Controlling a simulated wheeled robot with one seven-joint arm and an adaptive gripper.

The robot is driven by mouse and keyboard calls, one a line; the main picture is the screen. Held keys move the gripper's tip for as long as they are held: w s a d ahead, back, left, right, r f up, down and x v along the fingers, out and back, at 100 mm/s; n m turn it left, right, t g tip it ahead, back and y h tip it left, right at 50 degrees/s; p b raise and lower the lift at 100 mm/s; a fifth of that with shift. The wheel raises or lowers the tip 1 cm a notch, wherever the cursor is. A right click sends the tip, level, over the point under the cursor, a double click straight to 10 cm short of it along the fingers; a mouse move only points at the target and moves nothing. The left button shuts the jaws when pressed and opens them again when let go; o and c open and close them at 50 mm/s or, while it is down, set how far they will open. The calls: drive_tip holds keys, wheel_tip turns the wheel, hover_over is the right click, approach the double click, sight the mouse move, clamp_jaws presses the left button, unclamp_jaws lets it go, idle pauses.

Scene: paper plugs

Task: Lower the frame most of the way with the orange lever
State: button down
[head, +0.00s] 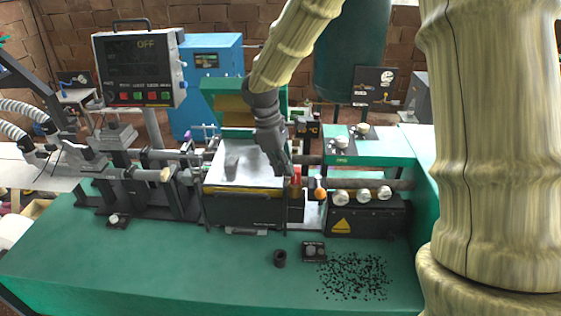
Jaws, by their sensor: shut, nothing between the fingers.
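My gripper (288,172) hangs from my arm at the middle of the machine, its fingers shut and pointing down. An orange ball knob (320,194), which looks like the end of the orange lever, is just right of and slightly below the fingertips. A small gap seems to lie between them. A red upright piece (296,183) stands right at the fingertips; I cannot tell whether they touch it. A green frame (222,87) with a yellowish panel stands upright behind the bright metal plate (237,177). My gripper partly hides the frame's right side.
Right of the orange knob are several pale round knobs (363,195) above a black box with a yellow warning triangle (341,226). A control panel reading OFF (140,68) stands left. Black bits (355,277) and a small dark cylinder (280,258) lie on the green table (150,265).

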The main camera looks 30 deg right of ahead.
sight(319, 185)
drive_tip(key=s+d+f+p, duration=0.3)
drive_tip(key=d+f+p, duration=0.1)
drive_tip(key=f, duration=0.2)
drive_tip(key=shift+d+f, duration=0.3)
idle(0.3)
drive_tip(key=shift+s, duration=0.2)
drive_tip(key=shift+s+d+n, duration=0.1)
drive_tip(key=shift+d+n, duration=0.05)
drive_tip(key=shift+n, duration=0.25)
